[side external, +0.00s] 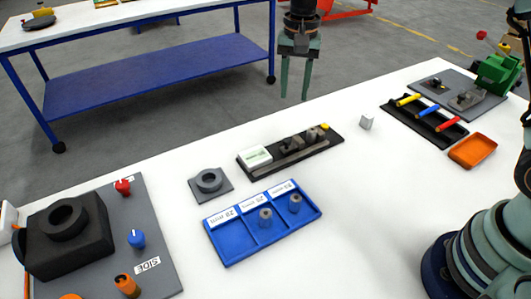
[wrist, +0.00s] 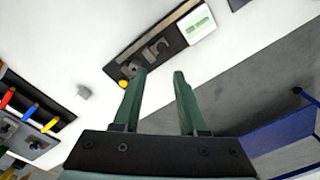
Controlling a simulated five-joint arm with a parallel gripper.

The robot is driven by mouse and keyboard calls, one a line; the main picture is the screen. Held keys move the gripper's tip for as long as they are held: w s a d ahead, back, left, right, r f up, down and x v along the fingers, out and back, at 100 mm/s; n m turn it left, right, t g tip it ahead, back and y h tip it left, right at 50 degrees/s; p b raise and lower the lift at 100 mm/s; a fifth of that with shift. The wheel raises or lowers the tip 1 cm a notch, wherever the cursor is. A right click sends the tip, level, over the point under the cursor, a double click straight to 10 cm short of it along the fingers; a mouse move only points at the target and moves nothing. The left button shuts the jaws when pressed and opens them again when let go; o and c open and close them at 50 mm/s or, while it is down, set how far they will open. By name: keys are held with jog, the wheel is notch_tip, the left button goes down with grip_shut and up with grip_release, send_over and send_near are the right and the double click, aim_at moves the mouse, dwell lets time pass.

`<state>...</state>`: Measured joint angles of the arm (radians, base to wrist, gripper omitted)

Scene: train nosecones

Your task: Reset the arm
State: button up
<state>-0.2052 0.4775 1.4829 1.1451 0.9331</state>
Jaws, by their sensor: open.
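My gripper (side external: 295,92) hangs at the top middle of the side external view, fingers pointing down, above the far edge of the white table. Its two green fingers are apart with nothing between them. In the wrist view my gripper (wrist: 158,72) also shows open and empty, with the black fixture tray beyond the left fingertip. No part is held.
The white table (side external: 345,230) holds a blue sorting tray (side external: 235,252) with two grey nosecones, a grey ring block (side external: 210,183), a black fixture tray (side external: 333,138), a small grey cube (side external: 366,122), a tool rack (side external: 392,108) and an orange tray (side external: 473,151).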

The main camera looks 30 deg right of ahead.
jog(key=s+d+r+n+t, duration=0.2)
jog(key=s+d+r+n, duration=0.25)
jog(key=s+r, duration=0.35)
jog(key=s+d+n+t, duration=0.3)
jog(key=s+d+n, duration=0.1)
jog(key=s, duration=0.6)
jog(key=shift+d+f, duration=0.3)
jog(key=shift+d, duration=0.3)
